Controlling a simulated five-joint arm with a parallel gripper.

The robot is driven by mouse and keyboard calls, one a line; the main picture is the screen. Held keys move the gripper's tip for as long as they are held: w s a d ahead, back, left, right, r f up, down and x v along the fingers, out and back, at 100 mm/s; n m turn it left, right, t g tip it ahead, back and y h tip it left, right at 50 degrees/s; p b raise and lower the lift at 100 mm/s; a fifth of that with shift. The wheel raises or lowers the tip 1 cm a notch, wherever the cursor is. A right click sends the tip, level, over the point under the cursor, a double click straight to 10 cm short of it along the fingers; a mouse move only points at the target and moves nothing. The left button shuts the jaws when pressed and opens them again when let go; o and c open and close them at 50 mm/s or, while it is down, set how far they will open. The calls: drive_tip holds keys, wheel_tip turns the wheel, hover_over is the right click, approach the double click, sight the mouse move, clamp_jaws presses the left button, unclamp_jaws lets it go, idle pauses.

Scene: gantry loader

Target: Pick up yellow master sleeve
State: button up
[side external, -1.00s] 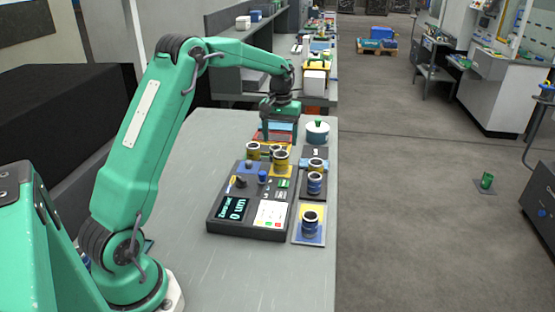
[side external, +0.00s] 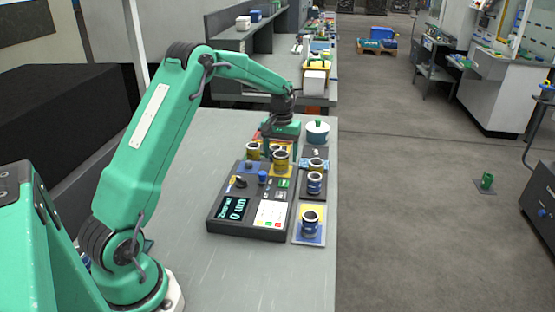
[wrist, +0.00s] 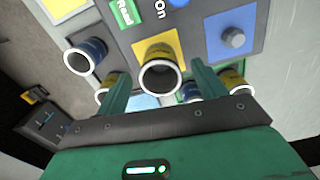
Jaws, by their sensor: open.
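A yellow sleeve with a white rim and dark bore (side external: 280,160) stands upright on a yellow patch of the dark gauge unit (side external: 222,222). In the wrist view this sleeve (wrist: 160,72) lies between my two fingers, seen from above at a slant. A second yellow sleeve (side external: 253,150) stands to its left; it also shows at right in the wrist view (wrist: 232,84), partly behind a finger. My gripper (side external: 283,146) is open just behind the first sleeve. In the wrist view (wrist: 162,84) its fingers are spread and hold nothing. Contact with the sleeve cannot be told.
A blue sleeve (side external: 314,184) stands right of the gauge unit, with another dark sleeve (side external: 310,222) on a yellow-and-blue pad nearer.

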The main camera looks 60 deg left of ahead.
drive_tip(key=shift+f, duration=0.95)
drive_tip(key=shift+r, duration=0.1)
drive_tip(key=c, duration=1.4)
drive_tip(key=shift+o, duration=0.2)
drive_tip(key=shift+r, duration=0.1)
drive_tip(key=shift+r, duration=0.85)
wheel_tip(320, 180, up, 2)
drive_tip(key=shift+r, duration=0.25)
drive_tip(key=s+d+r, duration=0.1)
drive_tip(key=d+r, duration=0.5)
drive_tip(key=d, duration=0.5)
drive_tip(key=shift+s+d+r, duration=0.25)
drive_tip(key=shift+s+r, duration=0.05)
drive_tip(key=shift+s, duration=0.1)
